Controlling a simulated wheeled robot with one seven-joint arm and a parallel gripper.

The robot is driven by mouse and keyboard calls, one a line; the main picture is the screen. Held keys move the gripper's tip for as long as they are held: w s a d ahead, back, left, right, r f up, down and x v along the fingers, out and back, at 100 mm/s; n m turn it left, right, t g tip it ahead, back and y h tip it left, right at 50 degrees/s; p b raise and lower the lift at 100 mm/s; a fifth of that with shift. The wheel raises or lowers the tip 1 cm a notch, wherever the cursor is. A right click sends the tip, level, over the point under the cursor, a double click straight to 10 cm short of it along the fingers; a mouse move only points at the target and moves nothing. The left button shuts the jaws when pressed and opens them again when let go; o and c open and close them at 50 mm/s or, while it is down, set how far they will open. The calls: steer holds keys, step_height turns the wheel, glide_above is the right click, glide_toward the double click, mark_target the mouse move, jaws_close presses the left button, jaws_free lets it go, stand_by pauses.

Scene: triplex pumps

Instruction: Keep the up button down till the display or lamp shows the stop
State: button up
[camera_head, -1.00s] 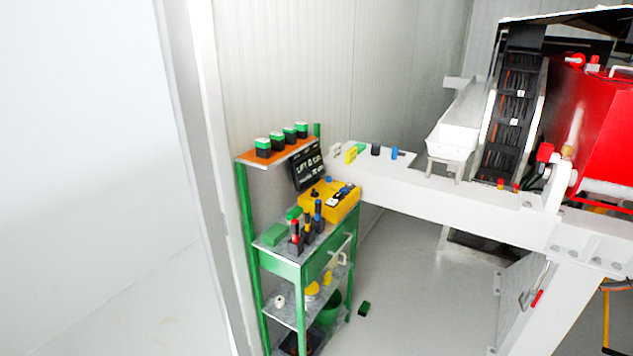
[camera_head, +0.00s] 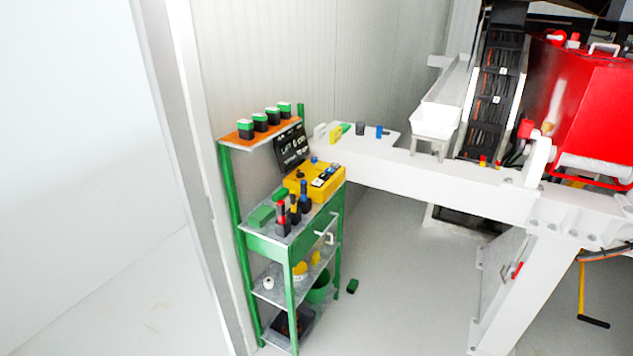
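A yellow control box (camera_head: 318,182) sits at the back of the green shelf unit's middle top, with a blue knob, a black knob and dark and white controls on its upper face. I cannot tell which control is the up button. A black display board (camera_head: 291,148) with pale lettering stands tilted behind the box, under the orange shelf. Its top line seems to read "LIFT", but the rest is too small to read surely. No lit lamp can be made out. My gripper is not in view.
The green shelf unit (camera_head: 289,290) stands by the wall, with screwdriver-like tools (camera_head: 292,214) in front of the box. A white beam (camera_head: 430,187) runs right from it toward red machinery (camera_head: 590,110).

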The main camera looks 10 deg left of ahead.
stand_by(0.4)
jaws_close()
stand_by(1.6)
